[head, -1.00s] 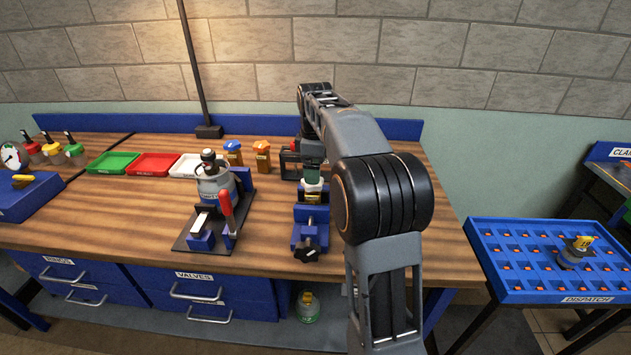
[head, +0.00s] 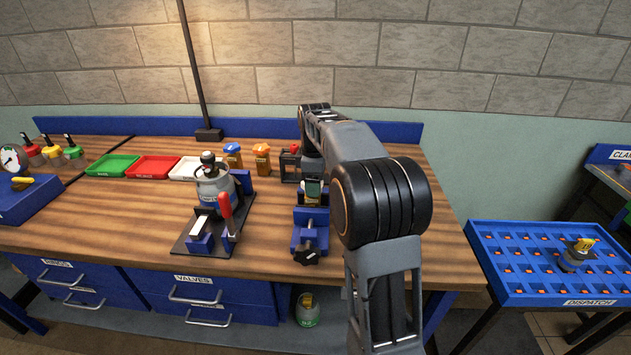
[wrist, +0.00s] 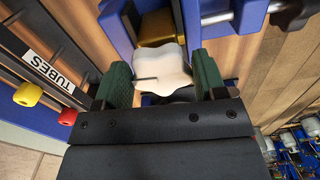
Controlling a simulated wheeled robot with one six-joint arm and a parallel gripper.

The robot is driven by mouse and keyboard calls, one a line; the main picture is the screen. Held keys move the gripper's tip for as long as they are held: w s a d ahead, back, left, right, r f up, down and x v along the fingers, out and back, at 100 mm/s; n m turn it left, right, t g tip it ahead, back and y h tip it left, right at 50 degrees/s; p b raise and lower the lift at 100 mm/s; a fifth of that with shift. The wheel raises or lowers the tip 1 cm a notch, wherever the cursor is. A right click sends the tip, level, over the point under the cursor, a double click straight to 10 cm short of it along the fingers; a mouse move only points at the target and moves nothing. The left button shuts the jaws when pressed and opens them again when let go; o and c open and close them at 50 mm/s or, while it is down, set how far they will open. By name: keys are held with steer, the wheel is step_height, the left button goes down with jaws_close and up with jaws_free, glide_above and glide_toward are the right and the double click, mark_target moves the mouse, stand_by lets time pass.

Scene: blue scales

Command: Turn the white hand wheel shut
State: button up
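The white hand wheel (wrist: 162,68) sits on a brass-coloured valve body (wrist: 158,27), with a dark line across one side of the wheel. The valve is held in a blue vice (head: 310,232) near the right front of the bench; the vice also shows in the wrist view (wrist: 119,22). My gripper (wrist: 163,75) has its two green-padded fingers on either side of the wheel. The fingers look open, with a narrow gap at the right; whether the left one touches the wheel is unclear. In the head view my gripper (head: 312,190) hides most of the wheel.
A clamp fixture holding a grey canister (head: 214,188) stands left of the vice. Orange-capped and blue-capped bottles (head: 262,158) stand behind. Green, red and white trays (head: 150,167) line the back left. A blue dispatch rack (head: 510,285) stands at the right, beyond a gap.

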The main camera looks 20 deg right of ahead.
steer(key=c, duration=0.4)
